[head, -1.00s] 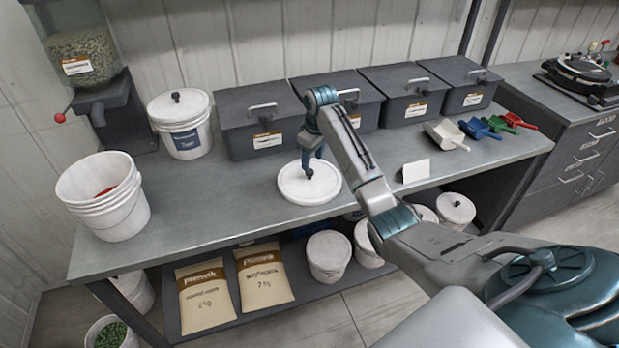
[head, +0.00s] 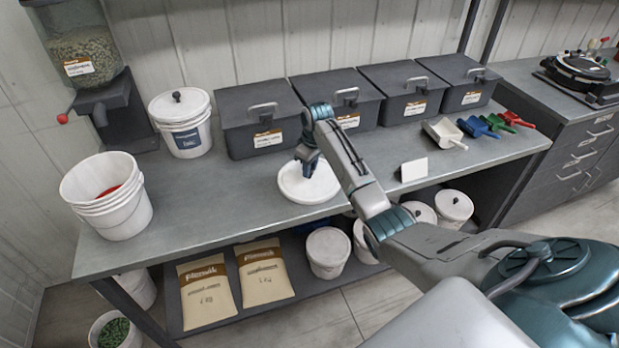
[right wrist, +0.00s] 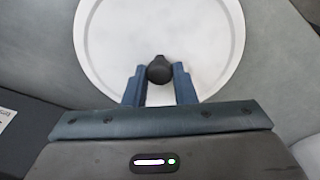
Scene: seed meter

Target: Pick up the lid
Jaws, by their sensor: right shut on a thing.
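My right gripper (head: 308,170) is over the lid from above. In the right wrist view its two blue fingers (right wrist: 159,78) stand on either side of the knob, shut on it. Whether the lid touches the bench cannot be told. My left gripper is not in view.
An open white bucket (head: 112,200) with something red inside stands at the left. A lidded white bucket (head: 186,135) stands behind it. Dark lidded bins (head: 262,140) line the back. Scoops (head: 446,134) and a white card (head: 414,170) lie to the right. The bench front is clear.

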